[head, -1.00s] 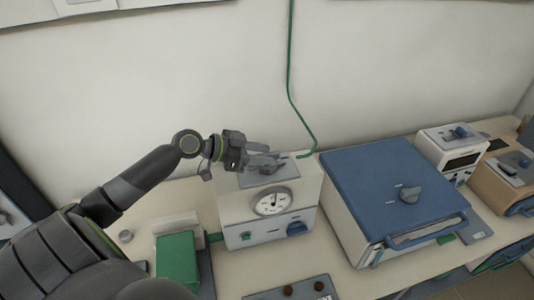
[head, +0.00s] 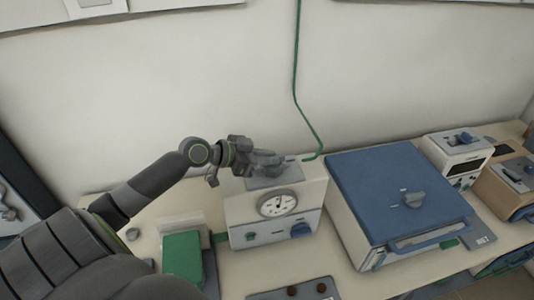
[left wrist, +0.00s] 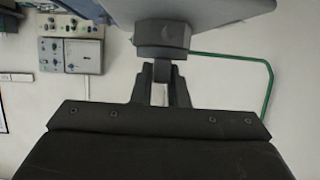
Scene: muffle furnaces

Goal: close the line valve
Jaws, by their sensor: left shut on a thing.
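The line valve's grey handle (head: 269,161) sits on a grey plate (head: 272,178) on top of a white box with a round dial (head: 278,204). My left gripper (head: 250,157) reaches the handle from the left and is shut on it. In the left wrist view the fingers (left wrist: 163,84) meet a grey block-like part of the valve (left wrist: 163,42) below a pale plate (left wrist: 200,12). The fingers hide part of the handle, so its exact angle is hard to tell. My right gripper is not in view.
A green line (head: 297,85) runs down the wall to the box top. A blue-topped furnace (head: 385,180) with a grey knob stands close on the right. A green block (head: 182,257) lies left of the box. Smaller devices (head: 458,147) stand at the far right.

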